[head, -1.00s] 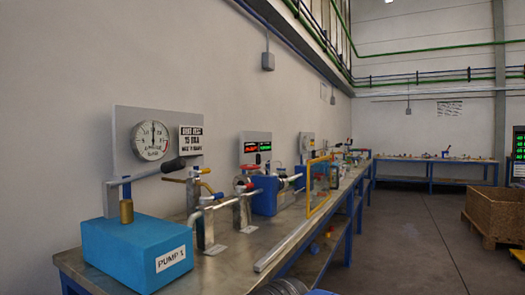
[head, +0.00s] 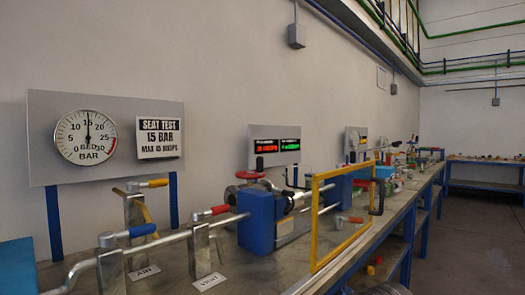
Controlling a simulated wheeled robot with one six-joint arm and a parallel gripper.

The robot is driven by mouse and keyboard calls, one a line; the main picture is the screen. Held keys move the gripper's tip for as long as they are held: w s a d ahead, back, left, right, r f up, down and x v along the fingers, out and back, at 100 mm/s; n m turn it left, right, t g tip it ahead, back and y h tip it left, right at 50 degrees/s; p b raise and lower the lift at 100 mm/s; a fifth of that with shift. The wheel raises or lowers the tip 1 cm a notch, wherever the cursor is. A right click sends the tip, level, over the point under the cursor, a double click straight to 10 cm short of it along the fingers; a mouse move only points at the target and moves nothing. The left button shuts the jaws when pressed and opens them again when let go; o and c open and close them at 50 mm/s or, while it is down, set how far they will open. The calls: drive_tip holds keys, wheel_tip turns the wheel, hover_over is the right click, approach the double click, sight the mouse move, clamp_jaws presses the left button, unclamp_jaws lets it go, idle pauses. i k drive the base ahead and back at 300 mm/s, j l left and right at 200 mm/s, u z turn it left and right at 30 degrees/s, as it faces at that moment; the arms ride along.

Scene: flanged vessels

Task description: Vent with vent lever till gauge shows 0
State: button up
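The round gauge (head: 87,137), marked BAR, is on a grey wall panel at the left. Its needle points almost straight up, near 15. A lever with a red handle (head: 211,212) sits on a metal post (head: 200,250). The label in front of that post (head: 208,282) appears to read VENT. To its left, a lever with a blue handle (head: 142,230) tops the post by the AIR label (head: 143,272). A lever with an orange-yellow handle (head: 158,183) is behind them. My gripper is not in view.
A sign (head: 160,137) reads SEAT TEST 15 BAR. A blue vessel block (head: 262,220) with a red handwheel (head: 249,175) stands right of the levers. A yellow frame (head: 315,225) rises at the bench's front edge. Floor is open at the right.

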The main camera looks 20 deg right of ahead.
sight(199, 215)
drive_tip(key=i+l, duration=0.15)
drive_tip(key=l, duration=0.25)
drive_tip(key=i+l, duration=0.1)
drive_tip(key=l, duration=0.25)
drive_tip(key=i+l+z, duration=0.1)
drive_tip(key=l, duration=0.3)
